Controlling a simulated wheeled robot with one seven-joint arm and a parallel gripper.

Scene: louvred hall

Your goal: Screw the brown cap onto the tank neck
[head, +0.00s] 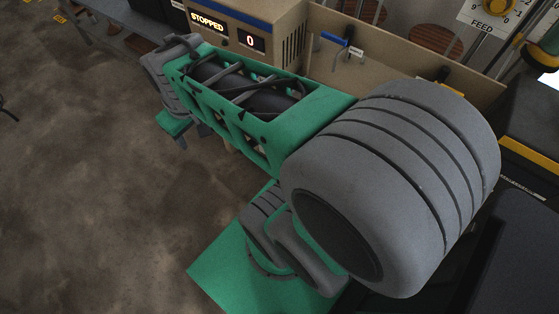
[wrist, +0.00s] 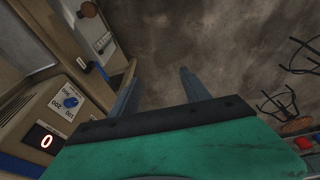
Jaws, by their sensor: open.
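The machine has a STOPPED sign (head: 207,22), a 0 display (wrist: 46,141) and a blue knob (wrist: 71,102). A beige tray (head: 395,72) holds a blue-handled part (head: 333,38). A FEED dial (head: 490,12) stands behind. Dark wire-frame objects (wrist: 283,104) stand right; open floor (head: 90,180) lies left.

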